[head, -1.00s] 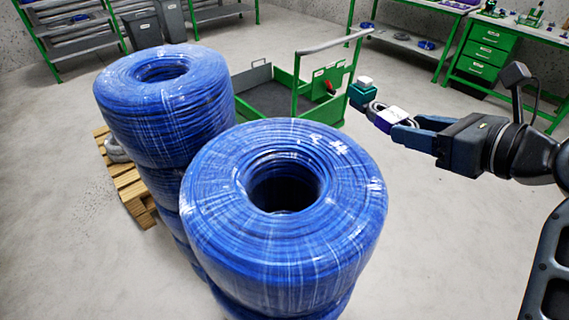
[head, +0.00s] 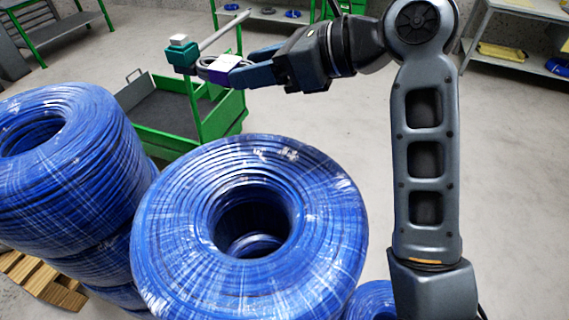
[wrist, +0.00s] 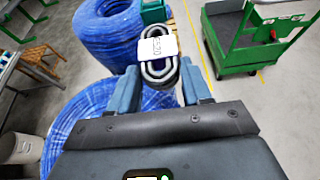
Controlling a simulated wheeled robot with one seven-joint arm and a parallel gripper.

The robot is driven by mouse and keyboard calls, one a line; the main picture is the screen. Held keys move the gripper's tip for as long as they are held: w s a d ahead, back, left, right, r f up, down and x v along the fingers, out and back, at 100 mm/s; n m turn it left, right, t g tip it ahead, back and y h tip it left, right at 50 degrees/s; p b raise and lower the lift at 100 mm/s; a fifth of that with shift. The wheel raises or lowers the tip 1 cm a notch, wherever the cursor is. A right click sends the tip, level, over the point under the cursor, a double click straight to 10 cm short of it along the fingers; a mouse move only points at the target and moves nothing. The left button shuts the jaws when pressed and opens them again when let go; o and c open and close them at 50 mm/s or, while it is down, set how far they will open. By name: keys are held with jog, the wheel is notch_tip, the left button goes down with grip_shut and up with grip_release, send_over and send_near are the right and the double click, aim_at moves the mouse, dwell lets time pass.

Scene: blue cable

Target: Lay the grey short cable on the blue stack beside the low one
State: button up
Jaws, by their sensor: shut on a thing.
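My gripper (head: 238,71) is shut on the grey short cable (head: 214,66), a small coil with a pale label and a teal end block with a white top. The cable is held in the air beyond the near blue stack. In the wrist view the cable (wrist: 158,70) sits between my fingers (wrist: 159,88), its label facing up. The near blue stack (head: 180,235) has an open hole in its top coil. Another blue stack (head: 85,165) stands left of it. A lower blue coil (head: 368,298) shows at the bottom edge, partly hidden by my arm.
A green cart (head: 215,118) with a dark bed stands behind the stacks. A wooden pallet (head: 40,285) lies at lower left. Shelves and benches line the back. The wrist view also shows a pale bin (wrist: 22,148).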

send_over(316, 171)
notch_tip(316, 171, down, 7)
notch_tip(316, 171, down, 3)
jog(key=shift+r+b, duration=0.1)
jog(key=shift+b, duration=0.8)
jog(key=shift+f+b, duration=0.65)
jog(key=shift+b, duration=0.55)
jog(key=shift+r, duration=0.15)
jog(key=o, duration=1.1)
jog(key=shift+c, duration=0.2)
